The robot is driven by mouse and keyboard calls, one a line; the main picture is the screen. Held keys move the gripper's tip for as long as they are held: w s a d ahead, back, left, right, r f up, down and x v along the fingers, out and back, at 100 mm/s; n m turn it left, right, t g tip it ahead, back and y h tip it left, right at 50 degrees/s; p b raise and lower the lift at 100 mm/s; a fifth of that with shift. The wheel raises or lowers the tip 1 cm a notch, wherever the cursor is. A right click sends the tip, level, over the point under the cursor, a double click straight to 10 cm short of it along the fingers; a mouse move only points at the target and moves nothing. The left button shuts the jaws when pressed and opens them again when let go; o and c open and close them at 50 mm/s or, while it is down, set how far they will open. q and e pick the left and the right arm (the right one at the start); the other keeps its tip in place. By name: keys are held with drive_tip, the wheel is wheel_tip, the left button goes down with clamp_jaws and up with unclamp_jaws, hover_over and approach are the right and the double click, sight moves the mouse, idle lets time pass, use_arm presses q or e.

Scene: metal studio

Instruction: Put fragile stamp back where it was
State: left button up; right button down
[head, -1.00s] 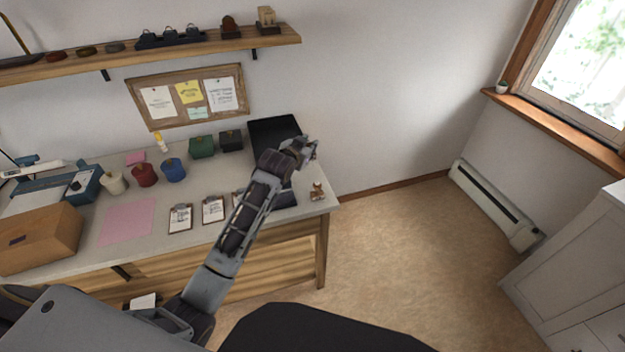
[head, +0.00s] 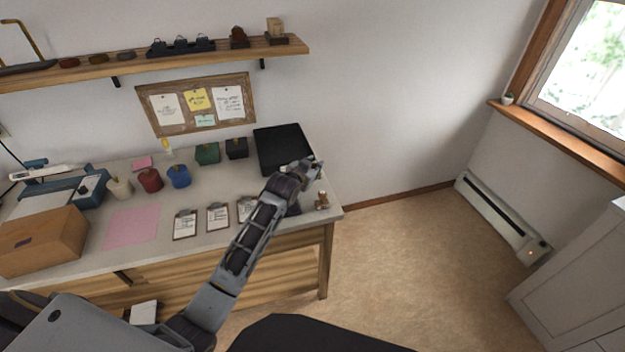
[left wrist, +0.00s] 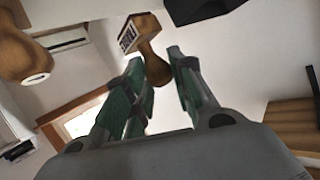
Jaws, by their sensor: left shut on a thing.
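My left gripper (head: 314,169) is over the right end of the desk, by the right edge of the black tray (head: 277,137). In the left wrist view the green-padded fingers (left wrist: 160,75) are shut on the handle of a wooden stamp (left wrist: 143,32). A printed label shows on its block, too small to read surely. A second wooden stamp (head: 321,201) stands on the desk's right end, nearer the front; a wooden stamp also shows at the left of the left wrist view (left wrist: 22,57), apart from the held one. My right gripper is not in view.
Several clipboards (head: 185,224) lie along the desk front. Coloured pots (head: 150,180), a pink sheet (head: 132,227) and a cardboard box (head: 40,240) are further left. A wall shelf (head: 200,59) holds small items. The floor (head: 410,260) to the right is clear.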

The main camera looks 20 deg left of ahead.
use_arm(q)
drive_tip(key=shift+f, duration=0.85)
wheel_tip(320, 180, down, 2)
drive_tip(key=shift+f, duration=0.65)
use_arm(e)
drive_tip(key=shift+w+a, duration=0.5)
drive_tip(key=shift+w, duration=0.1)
use_arm(q)
drive_tip(key=shift+f, duration=0.15)
